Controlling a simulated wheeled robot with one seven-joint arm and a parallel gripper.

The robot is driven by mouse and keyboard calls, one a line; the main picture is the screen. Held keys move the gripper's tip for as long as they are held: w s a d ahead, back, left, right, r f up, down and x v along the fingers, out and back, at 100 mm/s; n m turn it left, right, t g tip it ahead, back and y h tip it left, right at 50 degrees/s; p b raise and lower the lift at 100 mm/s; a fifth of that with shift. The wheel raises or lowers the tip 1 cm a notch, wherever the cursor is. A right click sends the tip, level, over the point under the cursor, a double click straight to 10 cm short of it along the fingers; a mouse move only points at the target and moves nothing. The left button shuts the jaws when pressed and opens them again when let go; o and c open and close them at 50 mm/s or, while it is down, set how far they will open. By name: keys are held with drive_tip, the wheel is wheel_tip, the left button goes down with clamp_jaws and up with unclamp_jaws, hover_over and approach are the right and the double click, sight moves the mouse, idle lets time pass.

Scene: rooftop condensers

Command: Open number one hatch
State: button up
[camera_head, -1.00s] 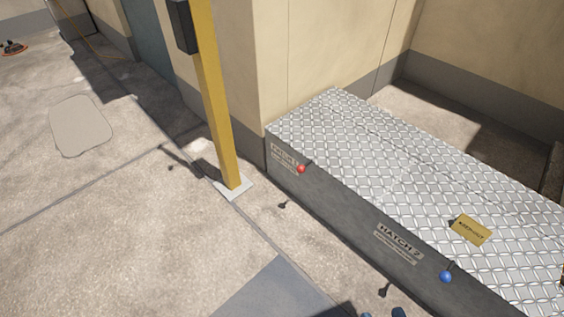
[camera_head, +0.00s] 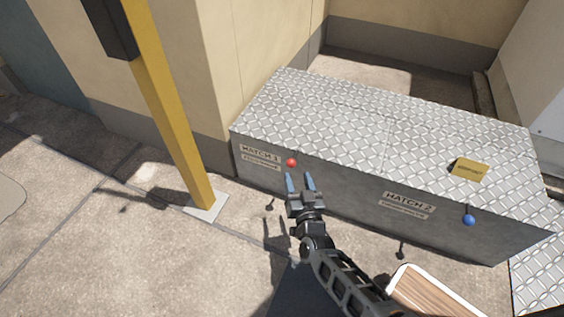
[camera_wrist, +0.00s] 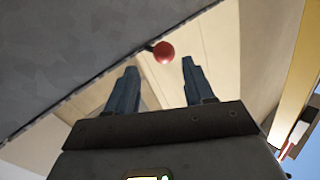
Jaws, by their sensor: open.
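The number one hatch (camera_head: 300,108) is the left part of a long diamond-plate lid on a low grey box. A label reading "HATCH 1" (camera_head: 260,155) is on the box's front face. A red ball knob (camera_head: 291,163) sticks out at the front edge beside this label. My gripper (camera_head: 299,182) is open and empty, with blue fingertips just below and in front of the red knob in the head view. In the wrist view the red knob (camera_wrist: 164,52) shows beyond my open fingers (camera_wrist: 157,88), apart from them. The hatch lies closed.
Hatch 2 (camera_head: 455,150) adjoins on the right, with a "HATCH 2" label (camera_head: 408,203), a blue knob (camera_head: 469,220) and a yellow tag (camera_head: 470,169) on top. A yellow post (camera_head: 170,110) stands left of the box. Open pavement (camera_head: 110,260) lies at left.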

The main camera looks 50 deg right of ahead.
sight(293, 162)
drive_tip(key=b+x, duration=0.2)
drive_tip(key=x, duration=0.5)
clamp_jaws()
idle(0.5)
